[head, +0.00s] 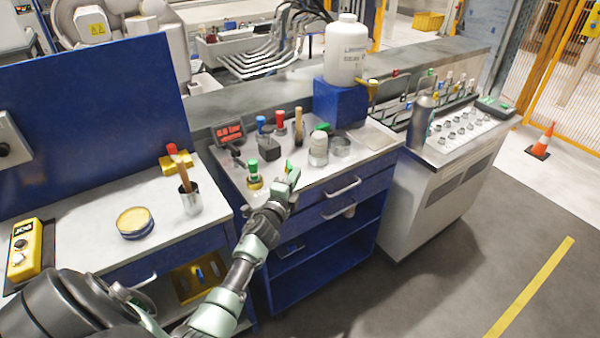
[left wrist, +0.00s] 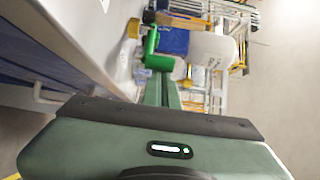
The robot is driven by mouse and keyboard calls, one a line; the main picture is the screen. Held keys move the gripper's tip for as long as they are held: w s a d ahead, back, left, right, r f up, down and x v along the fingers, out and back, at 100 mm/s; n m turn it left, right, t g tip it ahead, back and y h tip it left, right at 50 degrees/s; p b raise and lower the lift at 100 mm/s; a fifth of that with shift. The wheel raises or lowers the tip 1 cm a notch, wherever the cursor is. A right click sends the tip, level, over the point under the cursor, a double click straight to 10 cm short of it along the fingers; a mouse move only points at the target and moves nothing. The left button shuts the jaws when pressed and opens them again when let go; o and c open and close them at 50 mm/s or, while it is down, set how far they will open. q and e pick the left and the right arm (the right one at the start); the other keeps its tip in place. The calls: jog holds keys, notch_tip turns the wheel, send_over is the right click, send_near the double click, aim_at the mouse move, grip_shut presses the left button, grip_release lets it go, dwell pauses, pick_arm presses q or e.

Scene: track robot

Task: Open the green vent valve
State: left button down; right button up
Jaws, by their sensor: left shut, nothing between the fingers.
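In the left wrist view the green handle (left wrist: 152,42) stands just beyond the tips of my left gripper (left wrist: 160,78). The fingers are shut together with nothing between them. I cannot tell whether they touch the handle. The valve body is mostly hidden. My right gripper is not in view.
A green-topped brass-coloured fitting (head: 254,178) stands left of my gripper. Blue (head: 260,124) and red (head: 279,119) handles, a red display (head: 229,132) and a green-capped jar (head: 318,149) stand behind. A white jug (head: 346,50) sits on a blue block (head: 340,102).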

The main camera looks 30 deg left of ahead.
pick_arm(q)
jog(key=shift+s+a, duration=0.8)
jog(key=shift+a, duration=0.1)
jog(key=shift+s+a, duration=0.15)
jog(key=shift+a, duration=0.15)
